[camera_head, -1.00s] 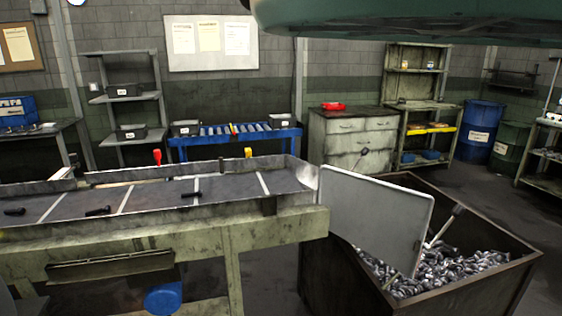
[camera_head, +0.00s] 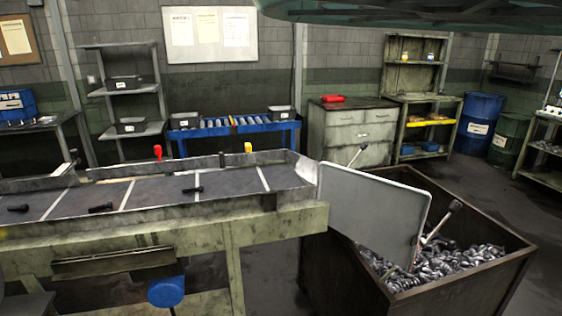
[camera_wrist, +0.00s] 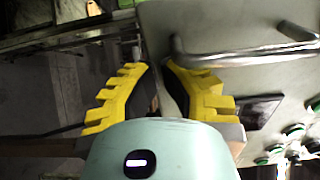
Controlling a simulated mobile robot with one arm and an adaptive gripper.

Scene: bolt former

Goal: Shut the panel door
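In the wrist view, a pale grey panel surface (camera_wrist: 215,22) fills the upper right, with a bent metal bar handle (camera_wrist: 245,58) across it. It seems to be the panel door, but its hinge and full outline are out of frame. My gripper (camera_wrist: 157,68) has yellow stepped fingers with a narrow gap between them. It looks open, with nothing seen gripped. The bar's left end lies just beyond the right finger; I cannot tell whether they touch. My gripper is not visible in the head view.
Green buttons (camera_wrist: 292,132) show at right in the wrist view. In the head view, a conveyor (camera_head: 150,195) carries several bolts beside a dark bin (camera_head: 465,285) of metal parts. A tilted pale plate (camera_head: 372,212) stands over the bin. Shelves and drums line the back wall.

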